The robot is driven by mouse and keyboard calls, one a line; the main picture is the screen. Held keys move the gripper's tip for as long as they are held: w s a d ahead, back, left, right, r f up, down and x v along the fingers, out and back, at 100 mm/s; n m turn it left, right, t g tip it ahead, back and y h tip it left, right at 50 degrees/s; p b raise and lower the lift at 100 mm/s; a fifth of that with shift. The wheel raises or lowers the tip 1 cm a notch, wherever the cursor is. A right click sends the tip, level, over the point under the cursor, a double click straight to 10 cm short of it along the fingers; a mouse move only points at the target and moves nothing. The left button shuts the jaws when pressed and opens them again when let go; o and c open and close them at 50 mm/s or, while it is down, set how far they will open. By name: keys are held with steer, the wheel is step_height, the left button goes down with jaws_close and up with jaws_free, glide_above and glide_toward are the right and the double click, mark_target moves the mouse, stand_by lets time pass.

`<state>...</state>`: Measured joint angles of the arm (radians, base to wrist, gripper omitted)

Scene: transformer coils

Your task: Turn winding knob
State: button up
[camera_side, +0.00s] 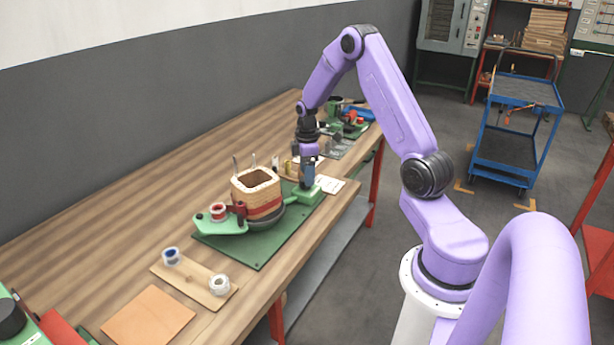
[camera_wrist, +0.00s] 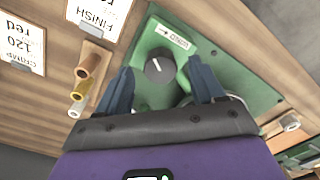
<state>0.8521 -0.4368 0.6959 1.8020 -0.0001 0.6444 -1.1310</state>
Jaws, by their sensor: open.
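The winding knob (camera_wrist: 160,66) is a dark round knob with a white pointer line, on a green panel (camera_wrist: 150,95) with a small white arrow label (camera_wrist: 173,37) above it. My gripper (camera_wrist: 161,68) is open, with one blue finger on each side of the knob; I cannot tell whether either finger touches it. In the side view my gripper (camera_side: 308,182) points down at the right end of the green winding fixture (camera_side: 262,250) and hides the knob. A square coil (camera_side: 257,190) with a red band stands upright on the fixture.
Tubes (camera_wrist: 85,75) and printed cards (camera_wrist: 25,43) lie left of the panel in the wrist view. A wooden board with tape rolls (camera_side: 195,277) and a tan sheet (camera_side: 148,318) lie nearer on the bench. The bench's back left is clear.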

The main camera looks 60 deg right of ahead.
steer(key=shift+f, duration=0.9)
